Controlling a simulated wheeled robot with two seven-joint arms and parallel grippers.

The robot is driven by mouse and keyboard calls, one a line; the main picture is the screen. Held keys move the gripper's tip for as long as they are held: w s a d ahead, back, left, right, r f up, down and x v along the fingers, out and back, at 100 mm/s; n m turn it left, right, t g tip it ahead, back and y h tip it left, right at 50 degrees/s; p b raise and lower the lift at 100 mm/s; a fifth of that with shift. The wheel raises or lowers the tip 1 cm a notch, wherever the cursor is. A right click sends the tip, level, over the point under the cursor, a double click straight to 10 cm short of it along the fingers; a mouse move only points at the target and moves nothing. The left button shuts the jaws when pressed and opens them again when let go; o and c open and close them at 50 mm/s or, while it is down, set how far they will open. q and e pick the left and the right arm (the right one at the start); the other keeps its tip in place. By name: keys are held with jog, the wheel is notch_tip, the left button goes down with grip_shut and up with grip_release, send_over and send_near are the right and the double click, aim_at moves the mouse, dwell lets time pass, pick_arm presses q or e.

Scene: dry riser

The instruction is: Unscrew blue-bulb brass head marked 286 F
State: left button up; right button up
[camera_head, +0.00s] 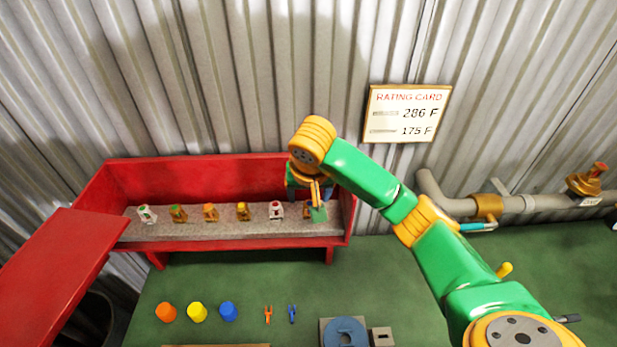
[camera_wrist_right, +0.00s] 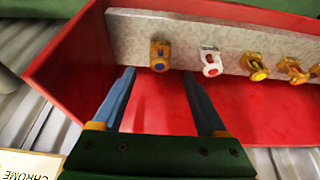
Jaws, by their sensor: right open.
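The brass head with a blue bulb (camera_wrist_right: 159,57) sits in the grey strip (camera_wrist_right: 230,58) of the red box, at the end of the row. In the right wrist view it lies just beyond and between my fingertips. My right gripper (camera_wrist_right: 159,74) is open and empty, its two fingers apart and pointing toward that head. In the head view my right gripper (camera_head: 318,203) hangs over the box's right end and mostly hides this head. The rating card (camera_head: 408,113) on the wall reads 286 F and 175 F. My left gripper is not in view.
A chrome head with a red bulb (camera_head: 276,210) stands beside the blue-bulb head, with several other heads further left. The red box (camera_head: 225,242) has walls around the row. Orange (camera_head: 166,312), yellow (camera_head: 197,313) and blue (camera_head: 228,311) caps stand on the green bench. A pipe (camera_head: 540,204) runs at right.

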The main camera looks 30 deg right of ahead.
aim_at(310, 203)
notch_tip(310, 203, down, 4)
jog(key=shift+w+d+f+p, duration=0.1)
jog(key=shift+w+d+p, duration=0.05)
jog(key=shift+p, duration=0.45)
jog(key=shift+w+d+f, duration=0.2)
jog(key=shift+w+f, duration=0.1)
jog(key=shift+w, duration=0.1)
jog(key=shift+s+a+r, duration=0.15)
jog(key=shift+s, duration=0.05)
jog(key=c, duration=0.8)
grip_shut()
jog(key=n+y, duration=0.1)
jog(key=n, duration=0.2)
jog(key=shift+n+t, duration=0.3)
jog(key=shift+n, duration=0.1)
jog(key=shift+n+y, duration=0.6)
jog(key=shift+n, duration=0.4)
